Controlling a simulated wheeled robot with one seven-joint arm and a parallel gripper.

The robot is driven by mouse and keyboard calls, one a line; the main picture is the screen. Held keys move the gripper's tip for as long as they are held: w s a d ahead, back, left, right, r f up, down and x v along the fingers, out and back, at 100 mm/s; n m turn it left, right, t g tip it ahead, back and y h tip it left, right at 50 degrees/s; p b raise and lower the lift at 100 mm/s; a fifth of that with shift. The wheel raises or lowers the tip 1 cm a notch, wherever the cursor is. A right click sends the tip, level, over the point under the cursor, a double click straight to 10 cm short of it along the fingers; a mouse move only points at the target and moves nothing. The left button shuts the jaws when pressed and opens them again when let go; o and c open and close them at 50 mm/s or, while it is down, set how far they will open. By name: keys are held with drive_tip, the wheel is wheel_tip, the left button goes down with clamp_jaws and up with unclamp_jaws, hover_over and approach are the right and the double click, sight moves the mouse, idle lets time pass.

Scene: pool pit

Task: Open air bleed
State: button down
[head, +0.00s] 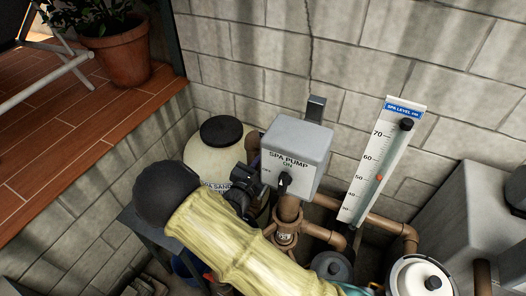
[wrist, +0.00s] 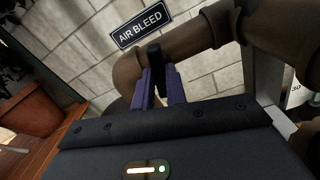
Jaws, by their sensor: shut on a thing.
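In the wrist view, the AIR BLEED sign (wrist: 140,25) hangs on the block wall above a brown pipe (wrist: 190,42). A small black lever (wrist: 154,56) sits at this pipe, just below the sign. The purple fingers of my gripper (wrist: 158,78) are closed around the lever from both sides. The lever's lower part is hidden between the fingers. In the head view, my dark wrist reaches in beside the spa pump box, and the lever and sign are hidden there.
The grey SPA PUMP box (head: 296,150) with a black knob stands close right of my wrist. A cream SPA SAND tank (head: 215,160) is behind it. A SPA LEVEL gauge (head: 375,165), brown pipes and a white-lidded canister (head: 422,277) crowd the right. A potted plant (head: 122,55) stands on the deck.

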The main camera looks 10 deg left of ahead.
drive_tip(key=n+p, duration=0.1)
drive_tip(key=n, duration=0.2)
drive_tip(key=shift+f+n+p, duration=0.1)
drive_tip(key=shift+n+p, duration=0.2)
drive_tip(key=shift+p, duration=0.1)
drive_tip(key=c, duration=1.3)
unclamp_jaws()
drive_tip(key=shift+s, duration=0.1)
drive_tip(key=shift+p+v, duration=0.3)
drive_tip(key=shift+v, duration=3.2)
